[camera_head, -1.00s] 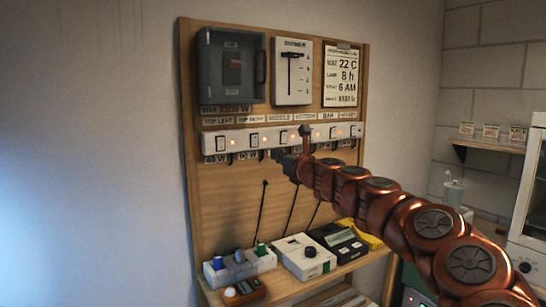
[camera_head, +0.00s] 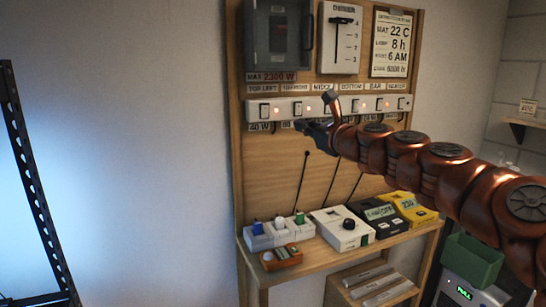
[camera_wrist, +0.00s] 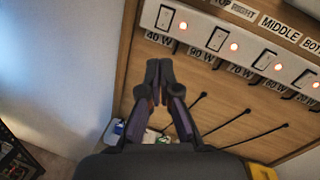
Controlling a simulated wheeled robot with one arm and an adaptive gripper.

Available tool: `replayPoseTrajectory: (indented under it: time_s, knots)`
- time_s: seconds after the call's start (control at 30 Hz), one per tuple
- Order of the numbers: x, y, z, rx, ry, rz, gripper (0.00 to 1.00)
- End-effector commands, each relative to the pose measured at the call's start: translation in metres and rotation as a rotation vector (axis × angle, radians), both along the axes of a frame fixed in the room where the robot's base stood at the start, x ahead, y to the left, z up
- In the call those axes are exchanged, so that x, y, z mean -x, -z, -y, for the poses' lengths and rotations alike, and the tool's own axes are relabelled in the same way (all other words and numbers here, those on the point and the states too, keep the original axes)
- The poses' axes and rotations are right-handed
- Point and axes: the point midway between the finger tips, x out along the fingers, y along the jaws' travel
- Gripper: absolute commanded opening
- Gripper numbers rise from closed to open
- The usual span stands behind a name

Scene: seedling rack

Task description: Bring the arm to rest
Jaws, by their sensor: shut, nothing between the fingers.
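My copper-coloured arm reaches in from the right in the head view. My gripper (camera_head: 303,126) is in front of the wooden board, just below the white switch strip (camera_head: 285,109). In the wrist view the dark fingers of my gripper (camera_wrist: 158,68) are together, with nothing between them. The switch strip (camera_wrist: 195,35) runs above and right of the fingers there, with several red lights lit. My arm hides part of the board and of the labels under the strip.
The wooden board (camera_head: 262,185) carries a grey box (camera_head: 277,38), a slider panel (camera_head: 340,38) and a notice (camera_head: 391,43). A shelf below holds a white box with a black knob (camera_head: 341,230) and other devices. A dark rack (camera_head: 35,185) stands at left; open wall lies between.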

Motion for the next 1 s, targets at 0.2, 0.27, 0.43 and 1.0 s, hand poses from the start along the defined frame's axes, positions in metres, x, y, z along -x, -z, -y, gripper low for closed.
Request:
replayPoseTrajectory:
  time_s: [0.2,0.27,0.43,1.0]
  knots:
    - [0.096,0.031,-0.089,0.527,-0.281,0.155,0.00]
    - [0.123,0.051,-0.106,0.673,-0.364,0.193,0.00]
    - [0.199,0.123,-0.126,1.064,-0.609,0.272,0.00]
    - [0.431,0.332,0.003,1.764,-1.548,0.193,0.00]
